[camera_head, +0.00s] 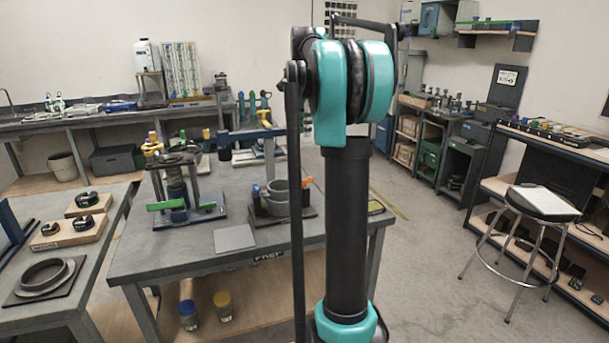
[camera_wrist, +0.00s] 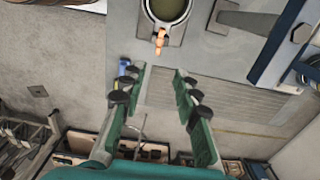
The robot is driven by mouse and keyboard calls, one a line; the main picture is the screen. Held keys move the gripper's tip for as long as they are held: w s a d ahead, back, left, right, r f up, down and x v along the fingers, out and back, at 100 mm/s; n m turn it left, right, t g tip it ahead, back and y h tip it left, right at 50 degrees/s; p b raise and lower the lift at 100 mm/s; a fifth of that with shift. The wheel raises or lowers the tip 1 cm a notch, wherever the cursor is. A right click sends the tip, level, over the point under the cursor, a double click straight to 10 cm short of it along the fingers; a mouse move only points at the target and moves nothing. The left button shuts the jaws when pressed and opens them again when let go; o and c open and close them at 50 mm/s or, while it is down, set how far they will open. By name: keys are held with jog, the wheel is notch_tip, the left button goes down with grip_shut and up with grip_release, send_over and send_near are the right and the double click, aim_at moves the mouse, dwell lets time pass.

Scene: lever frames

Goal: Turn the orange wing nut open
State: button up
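An orange wing nut (camera_head: 307,181) shows beside a grey ring-shaped clamp (camera_head: 276,199) on the middle bench, partly hidden by my arm. In the wrist view, the orange wing nut (camera_wrist: 160,40) sticks out from the near edge of the round clamp (camera_wrist: 148,20). My gripper (camera_wrist: 160,70) is open and empty, with its green fingers apart. The nut lies beyond the fingertips, roughly in line with the gap between them, and is not touched. The gripper is not visible in the head view.
The middle bench (camera_head: 210,255) also holds a stand with a green bar (camera_head: 166,205), a grey plate (camera_head: 234,238) and a tall clamp with an orange top (camera_head: 265,117). In the wrist view, a blue-edged fixture (camera_wrist: 282,45) stands right of the clamp.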

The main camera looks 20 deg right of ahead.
aim_at(305, 182)
notch_tip(305, 182, down, 17)
jog(key=shift+r, duration=0.1)
dwell(0.4)
grip_shut()
